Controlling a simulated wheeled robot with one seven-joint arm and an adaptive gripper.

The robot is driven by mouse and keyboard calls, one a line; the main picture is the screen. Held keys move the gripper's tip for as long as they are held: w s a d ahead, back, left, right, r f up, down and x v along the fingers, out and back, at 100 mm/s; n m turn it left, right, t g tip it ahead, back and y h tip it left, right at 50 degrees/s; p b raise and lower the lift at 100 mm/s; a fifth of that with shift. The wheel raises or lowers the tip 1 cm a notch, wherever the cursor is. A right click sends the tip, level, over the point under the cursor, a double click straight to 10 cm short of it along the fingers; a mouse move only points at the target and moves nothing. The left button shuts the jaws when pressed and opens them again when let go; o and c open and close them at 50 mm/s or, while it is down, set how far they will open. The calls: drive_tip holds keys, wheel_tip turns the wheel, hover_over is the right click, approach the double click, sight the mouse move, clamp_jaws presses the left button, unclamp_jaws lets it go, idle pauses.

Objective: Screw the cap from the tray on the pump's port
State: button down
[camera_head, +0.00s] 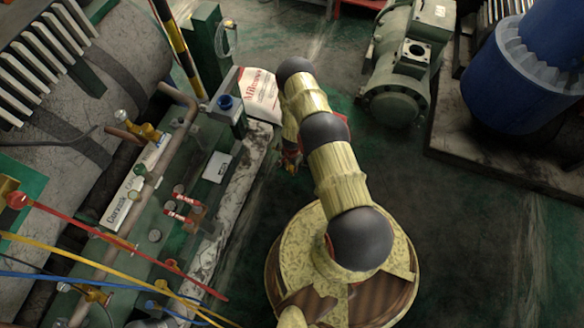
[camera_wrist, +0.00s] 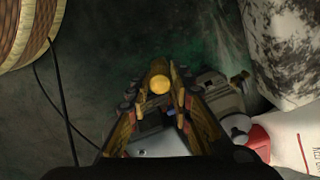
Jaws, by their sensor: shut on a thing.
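My gripper (camera_wrist: 159,97) shows in the wrist view, its two fingers shut on a round brass-coloured cap (camera_wrist: 160,84) at the tips. In the head view my gripper (camera_head: 291,157) is small and mostly hidden by my arm, and the cap cannot be made out. Past the fingers in the wrist view, a grey pump-like body (camera_wrist: 222,94) with a small brass fitting (camera_wrist: 241,76) lies lower down, to the right of the cap. The cap appears apart from it. I cannot tell for certain which part is the port. The tray cannot be identified in either view.
A white bag with red print (camera_head: 259,91) lies beyond the pale ledge (camera_head: 231,205). Left of it are pipework, valves and coloured hoses (camera_head: 125,243). A green motor (camera_head: 400,75) and a blue machine (camera_head: 525,70) stand right. Dark floor at right is open.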

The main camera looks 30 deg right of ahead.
drive_tip(key=m, duration=0.3)
drive_tip(key=shift+f, duration=0.1)
drive_tip(key=shift+m, duration=1.1)
drive_tip(key=c, duration=1.5)
unclamp_jaws()
drive_tip(key=shift+r, duration=3.75)
